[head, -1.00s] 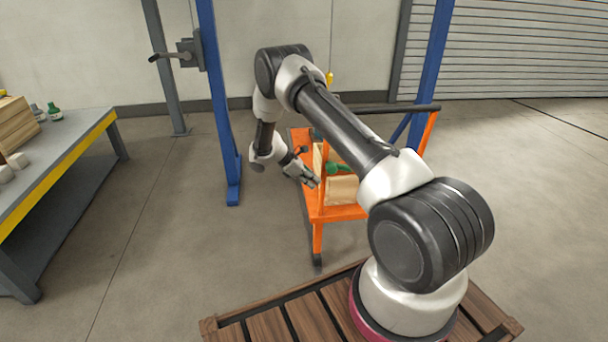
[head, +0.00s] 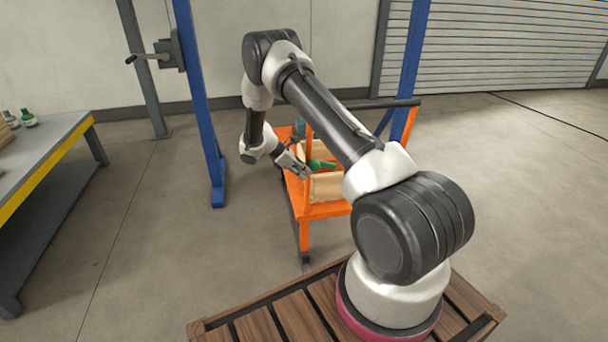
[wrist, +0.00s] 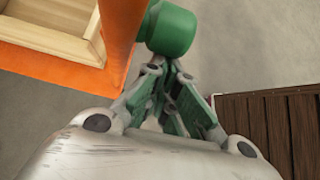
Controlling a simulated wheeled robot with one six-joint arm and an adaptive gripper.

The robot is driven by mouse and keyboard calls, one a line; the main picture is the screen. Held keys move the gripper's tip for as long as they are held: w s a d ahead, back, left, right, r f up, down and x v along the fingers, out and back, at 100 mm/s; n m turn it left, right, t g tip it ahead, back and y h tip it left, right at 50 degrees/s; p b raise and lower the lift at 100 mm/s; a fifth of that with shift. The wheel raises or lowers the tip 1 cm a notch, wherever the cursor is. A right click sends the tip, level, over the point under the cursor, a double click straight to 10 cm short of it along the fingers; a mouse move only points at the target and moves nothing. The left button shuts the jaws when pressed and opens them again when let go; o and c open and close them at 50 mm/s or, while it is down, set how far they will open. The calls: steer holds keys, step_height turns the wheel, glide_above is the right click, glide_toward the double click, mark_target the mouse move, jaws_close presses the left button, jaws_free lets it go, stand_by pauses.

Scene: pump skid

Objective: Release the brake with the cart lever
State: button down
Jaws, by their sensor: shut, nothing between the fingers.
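The orange cart (head: 329,211) stands in front of me with a light wooden box (head: 326,188) on it. A green rounded piece (head: 322,164), which may be the grip of the cart lever, shows beside the box. In the wrist view the green piece (wrist: 172,30) stands next to an orange post (wrist: 119,35), just beyond my fingertips. My gripper (head: 303,173) is at the cart's near left corner, by the post. In the wrist view my gripper (wrist: 168,72) is shut and empty; contact with the green piece cannot be told. The lever's shaft is mostly hidden.
A dark push bar (head: 385,103) crosses the cart's back. A grey bench with a yellow edge (head: 45,170) stands left. Open floor lies between the bench and cart.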

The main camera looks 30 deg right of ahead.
steer(key=shift+r, duration=0.4)
steer(key=shift+s+d+r, duration=0.1)
steer(key=shift+d+r, duration=0.2)
steer(key=shift+r, duration=0.5)
steer(key=shift+s+d+r, duration=0.1)
steer(key=shift+d+r, duration=0.2)
steer(key=shift+r, duration=0.55)
steer(key=shift+s+d+r, duration=0.1)
steer(key=shift+d+r, duration=0.2)
steer(key=shift+r, duration=0.5)
glide_toward(313, 163)
step_height(313, 163, up, 3)
steer(key=shift+s+f, duration=0.15)
steer(key=shift+s, duration=0.05)
